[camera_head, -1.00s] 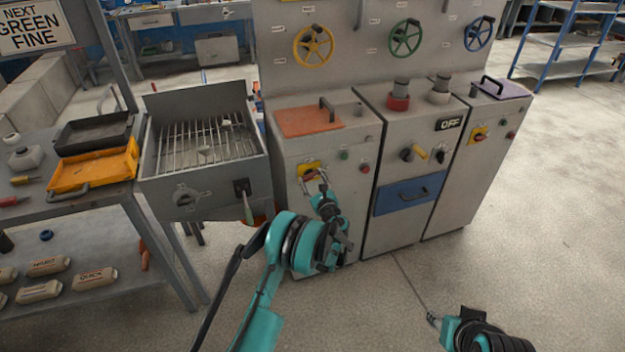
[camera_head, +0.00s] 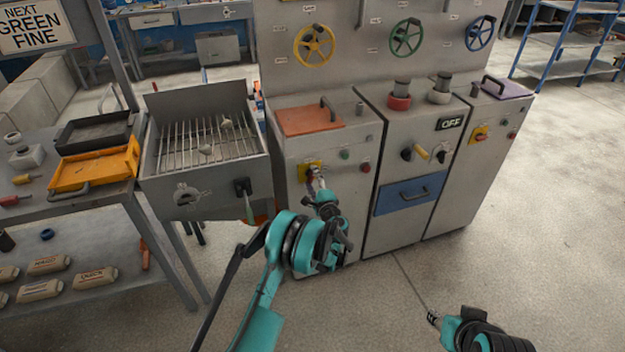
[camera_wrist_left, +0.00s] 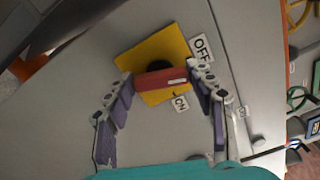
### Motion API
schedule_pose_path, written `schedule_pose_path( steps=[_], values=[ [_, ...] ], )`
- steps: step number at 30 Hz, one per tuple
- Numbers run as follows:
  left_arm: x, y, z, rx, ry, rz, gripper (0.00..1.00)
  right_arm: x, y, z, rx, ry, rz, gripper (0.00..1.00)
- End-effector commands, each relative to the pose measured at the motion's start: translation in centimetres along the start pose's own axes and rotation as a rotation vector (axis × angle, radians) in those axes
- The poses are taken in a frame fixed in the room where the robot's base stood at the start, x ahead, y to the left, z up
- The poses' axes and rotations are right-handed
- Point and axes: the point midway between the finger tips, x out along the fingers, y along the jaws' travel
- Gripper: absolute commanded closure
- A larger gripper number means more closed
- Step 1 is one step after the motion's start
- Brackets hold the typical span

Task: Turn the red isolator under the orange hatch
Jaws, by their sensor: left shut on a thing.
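The red isolator (camera_wrist_left: 160,78) is a red bar handle on a yellow plate (camera_wrist_left: 151,55). In the wrist view an OFF label (camera_wrist_left: 201,47) lies at the plate's upper right and an ON label (camera_wrist_left: 181,103) below it. My left gripper (camera_wrist_left: 162,79) is shut on the handle, one fingertip at each end. In the head view my left gripper (camera_head: 315,174) hides most of the isolator, and the yellow plate (camera_head: 304,168) shows behind it. The orange hatch (camera_head: 308,122) is closed on the cabinet top above. My right gripper (camera_head: 433,318) is low at the right, away from everything.
A green button (camera_head: 344,154) and a red button (camera_head: 366,167) sit right of the isolator. Another red switch on yellow (camera_head: 479,136) is on the right cabinet. A wire-rack bin (camera_head: 205,185) stands left. The floor in front is clear.

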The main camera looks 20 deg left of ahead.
Motion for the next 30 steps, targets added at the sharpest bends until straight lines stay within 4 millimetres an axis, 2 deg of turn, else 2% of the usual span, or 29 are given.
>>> schedule_pose_path(
  steps=[12,30],
  values=[
    [0.02,0.13,0.02,-0.253,-0.001,0.0,0.74,0.0,0.0,0.0,0.0,0.0,0.0,0.6],
    [0.01,0.18,0.01,-0.318,-0.001,0.001,0.74,0.0,0.0,0.0,0.0,0.0,0.0,0.6]
  ],
)
